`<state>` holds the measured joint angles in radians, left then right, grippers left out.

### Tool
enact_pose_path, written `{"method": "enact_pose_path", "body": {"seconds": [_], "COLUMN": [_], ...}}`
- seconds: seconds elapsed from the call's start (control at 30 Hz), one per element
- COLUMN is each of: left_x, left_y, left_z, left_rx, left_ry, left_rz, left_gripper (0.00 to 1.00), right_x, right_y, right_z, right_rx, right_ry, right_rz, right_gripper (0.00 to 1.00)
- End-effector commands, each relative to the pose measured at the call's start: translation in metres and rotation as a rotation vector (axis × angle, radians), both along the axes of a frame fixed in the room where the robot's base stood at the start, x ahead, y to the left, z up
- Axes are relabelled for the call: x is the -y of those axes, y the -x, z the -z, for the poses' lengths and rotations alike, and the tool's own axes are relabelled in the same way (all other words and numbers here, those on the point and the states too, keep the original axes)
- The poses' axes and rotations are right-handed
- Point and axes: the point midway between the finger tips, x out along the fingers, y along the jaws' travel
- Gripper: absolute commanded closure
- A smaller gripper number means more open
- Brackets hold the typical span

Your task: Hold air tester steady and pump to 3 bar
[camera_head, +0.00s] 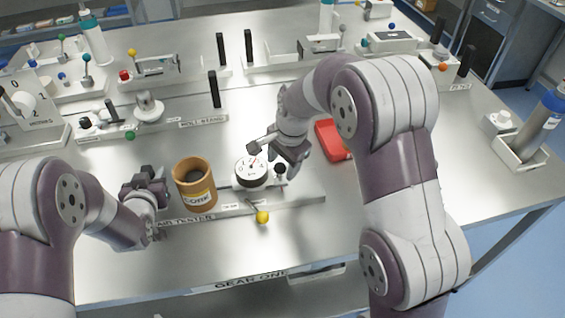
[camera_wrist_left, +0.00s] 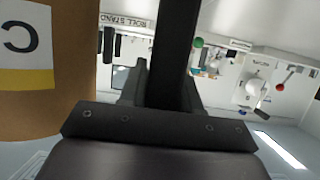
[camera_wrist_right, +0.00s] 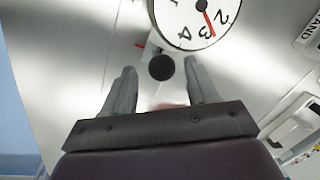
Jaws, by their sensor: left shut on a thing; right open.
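The air tester (camera_head: 215,213) is a low plate bearing a brown core (camera_head: 195,185), a white dial gauge (camera_head: 251,168) and a black round knob (camera_head: 280,168). A yellow-balled lever (camera_head: 262,217) is at its front. My left gripper (camera_head: 146,186) is left of the core, shut on a black upright bar (camera_wrist_left: 172,55); the core fills the left of the left wrist view. My right gripper (camera_head: 287,152) is open above the knob. In the right wrist view the knob (camera_wrist_right: 161,67) shows between the spread fingers (camera_wrist_right: 160,92). The red needle (camera_wrist_right: 209,22) points between 2 and 3, nearer 3.
A red case (camera_head: 333,140) lies right of the tester, partly behind my right arm. The roll stand (camera_head: 204,122) with a black upright handle (camera_head: 214,90) is behind. A bottle in a holder (camera_head: 522,150) stands far right. The table right of my right arm is mostly clear.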

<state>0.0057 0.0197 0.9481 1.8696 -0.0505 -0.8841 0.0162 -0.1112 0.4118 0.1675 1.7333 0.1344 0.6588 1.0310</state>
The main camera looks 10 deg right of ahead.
Motion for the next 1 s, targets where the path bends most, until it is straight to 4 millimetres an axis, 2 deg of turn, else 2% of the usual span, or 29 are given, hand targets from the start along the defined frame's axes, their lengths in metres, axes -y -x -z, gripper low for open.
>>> {"method": "enact_pose_path", "body": {"seconds": [0.03,0.33,0.5,0.53,0.67,0.9,1.0], "left_x": [0.000,0.000,0.000,0.000,0.000,-0.001,-0.001], "left_y": [0.006,0.006,0.006,0.006,0.006,0.006,0.006], "left_z": [0.013,0.013,0.013,0.013,0.013,0.013,0.013], "left_rx": [-0.033,-0.033,-0.033,-0.033,-0.033,-0.033,-0.033], "left_ry": [0.000,-0.001,0.000,0.000,0.000,0.000,0.000], "left_rz": [0.000,0.000,0.000,0.000,0.000,-0.003,-0.003], "left_gripper": [1.00,1.00,1.00,1.00,1.00,1.00,1.00], "right_x": [0.000,-0.001,-0.001,0.000,0.002,0.045,0.058], "right_y": [0.000,-0.001,-0.001,-0.001,0.000,0.002,0.002], "right_z": [0.005,0.008,0.008,0.008,0.008,0.009,0.009], "right_rx": [0.000,0.000,0.000,-0.001,-0.002,-0.004,-0.004], "right_ry": [0.000,0.000,0.000,0.000,0.000,0.001,0.001], "right_rz": [0.000,0.001,0.001,0.001,0.002,0.005,0.004], "right_gripper": [0.42,0.42,0.97,1.00,1.00,1.00,1.00]}}
